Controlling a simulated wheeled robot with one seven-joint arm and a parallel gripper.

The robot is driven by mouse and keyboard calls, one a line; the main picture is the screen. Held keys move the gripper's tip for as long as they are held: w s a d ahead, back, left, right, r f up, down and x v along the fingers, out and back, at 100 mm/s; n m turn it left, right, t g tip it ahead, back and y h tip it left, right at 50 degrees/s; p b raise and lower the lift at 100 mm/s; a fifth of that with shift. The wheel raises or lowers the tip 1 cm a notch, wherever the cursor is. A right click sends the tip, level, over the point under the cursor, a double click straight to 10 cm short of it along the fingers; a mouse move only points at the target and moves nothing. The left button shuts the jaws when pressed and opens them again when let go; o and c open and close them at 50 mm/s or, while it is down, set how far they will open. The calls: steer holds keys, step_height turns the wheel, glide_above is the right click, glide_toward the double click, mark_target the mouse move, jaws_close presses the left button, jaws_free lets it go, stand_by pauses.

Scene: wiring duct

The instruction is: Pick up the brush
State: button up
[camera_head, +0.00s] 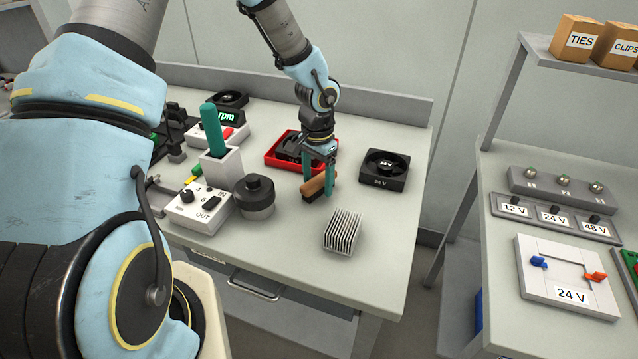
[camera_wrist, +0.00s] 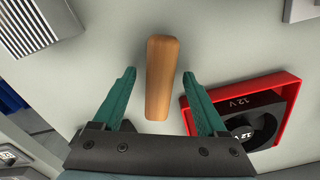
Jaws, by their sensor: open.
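The brush (camera_head: 314,188) has a brown wooden handle and a dark lower edge, and it lies on the grey workbench. In the wrist view the brush (camera_wrist: 162,78) shows as a long rounded wooden handle pointing away from the gripper. My gripper (camera_head: 318,184) has green fingers and is open, low over the bench with a finger on each side of the brush. In the wrist view my gripper (camera_wrist: 159,80) straddles the near part of the handle, with a gap visible on both sides. The brush's underside is hidden in the wrist view.
A red tray (camera_head: 270,160) holding a fan stands close behind the gripper. A black fan (camera_head: 384,170) is to the right and a finned heat sink (camera_head: 343,231) in front. A black round knob-like part (camera_head: 255,196) and a white control box (camera_head: 197,208) stand left.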

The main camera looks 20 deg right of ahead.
mark_target(318, 179)
jaws_close()
stand_by(0.4)
step_height(318, 179, up, 10)
steer(key=shift+r+b, duration=0.1)
steer(key=shift+b, duration=0.95)
steer(key=c, duration=0.6)
jaws_free()
steer(key=c, duration=0.6)
